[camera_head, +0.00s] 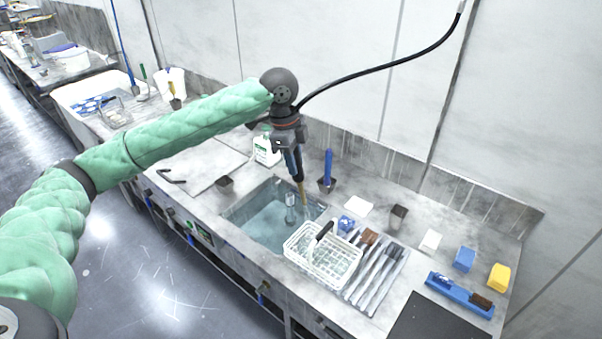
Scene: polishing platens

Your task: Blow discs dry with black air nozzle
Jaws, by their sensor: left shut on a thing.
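My left gripper (290,148) hangs over the back of the sink, pointing down. It is shut on the black air nozzle (295,167), whose thin brass-coloured tip points down over the sink's right part. A black hose (398,62) runs from the gripper up to the upper right. A white wire basket (345,271) with a black handle stands at the sink's right edge, below and right of the nozzle tip. Pale, clear shapes show inside it; I cannot make out single discs. My right gripper is not in view.
The sink (262,226) holds water and a clear upright cylinder. A white bottle (264,150) and a blue-handled brush (328,167) stand behind it. Several brushes lie on a rack right of the basket. Blue (464,259) and yellow (499,277) blocks sit far right.

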